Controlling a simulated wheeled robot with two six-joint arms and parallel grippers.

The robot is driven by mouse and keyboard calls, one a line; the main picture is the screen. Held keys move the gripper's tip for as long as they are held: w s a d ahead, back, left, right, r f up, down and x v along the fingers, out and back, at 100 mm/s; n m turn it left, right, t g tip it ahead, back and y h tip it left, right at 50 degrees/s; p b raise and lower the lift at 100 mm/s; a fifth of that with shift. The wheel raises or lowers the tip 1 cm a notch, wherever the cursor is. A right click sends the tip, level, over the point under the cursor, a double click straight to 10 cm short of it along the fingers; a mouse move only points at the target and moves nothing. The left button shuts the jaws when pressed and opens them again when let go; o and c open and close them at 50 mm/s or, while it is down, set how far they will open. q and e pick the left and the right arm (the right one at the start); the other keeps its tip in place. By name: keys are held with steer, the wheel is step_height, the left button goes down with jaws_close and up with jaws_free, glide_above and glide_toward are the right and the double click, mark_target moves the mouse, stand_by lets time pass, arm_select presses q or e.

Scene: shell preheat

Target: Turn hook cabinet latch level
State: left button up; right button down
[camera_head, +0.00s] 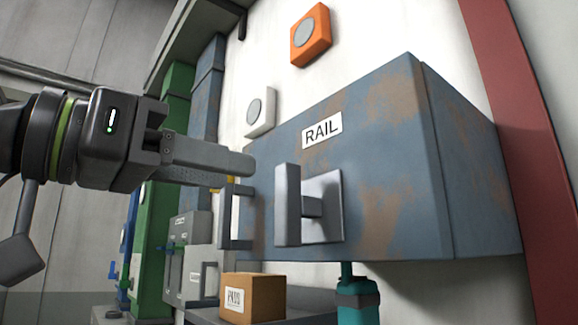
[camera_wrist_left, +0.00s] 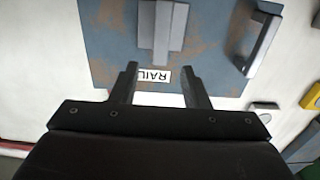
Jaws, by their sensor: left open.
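A blue-grey, rust-patched cabinet (camera_head: 390,160) labelled RAIL hangs on the wall; no label reading hook shows. On its front is a latch (camera_head: 288,205), a grey bar standing upright on a square plate (camera_head: 325,190). A grey pull handle (camera_head: 228,215) is at the door's left edge. My left gripper (camera_head: 238,172) is open and empty, left of the latch. In the left wrist view the open fingers (camera_wrist_left: 160,78) flank the RAIL label, with the latch (camera_wrist_left: 162,28) beyond them, apart from them. The handle also shows there (camera_wrist_left: 263,45). My right gripper is out of view.
An orange button box (camera_head: 311,35) and a white one (camera_head: 261,112) are on the wall. Below are a cardboard box (camera_head: 262,296) on a dark shelf and a teal bottle-like object (camera_head: 357,303). Green and blue posts and a grey box stand at left. A red post (camera_head: 530,150) is at right.

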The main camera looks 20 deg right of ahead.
mark_target(280, 182)
arm_select(q)
steer(key=p+x, duration=0.3)
steer(key=x, duration=0.4)
steer(key=shift+w+d, duration=0.15)
steer(key=shift+d, duration=0.2)
steer(key=shift+w+d+p, duration=0.25)
steer(key=shift+d+p, duration=0.1)
steer(key=shift+d, duration=0.3)
jaws_close()
